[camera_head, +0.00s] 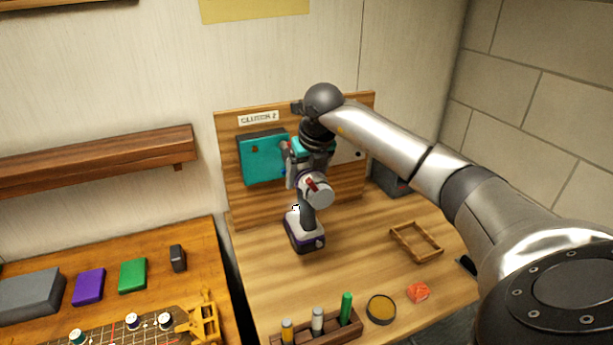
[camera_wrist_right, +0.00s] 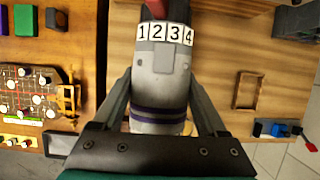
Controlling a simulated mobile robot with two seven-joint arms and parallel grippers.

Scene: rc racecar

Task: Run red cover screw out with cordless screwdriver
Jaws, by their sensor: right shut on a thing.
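The cordless screwdriver (camera_head: 306,216) is a grey tool with a dark handle, a purple-banded base and a red mark on its body. My right gripper (camera_head: 305,168) is shut on it, in front of the upright wooden board. In the right wrist view the grey body of the screwdriver (camera_wrist_right: 160,75) carries the numbers 1 to 4 and purple rings, between the two fingers of my right gripper (camera_wrist_right: 162,98). A teal cover (camera_head: 262,157) is on the board, left of the tool. A small reddish spot shows at its right edge; I cannot tell whether it is the screw.
The bench has an empty wooden frame (camera_head: 416,242), a red block (camera_head: 418,292), a round dish (camera_head: 381,309) and a rack (camera_head: 318,331) with several upright pieces. A second bench (camera_head: 205,240) stands left across a dark gap. Bare wood lies around the tool.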

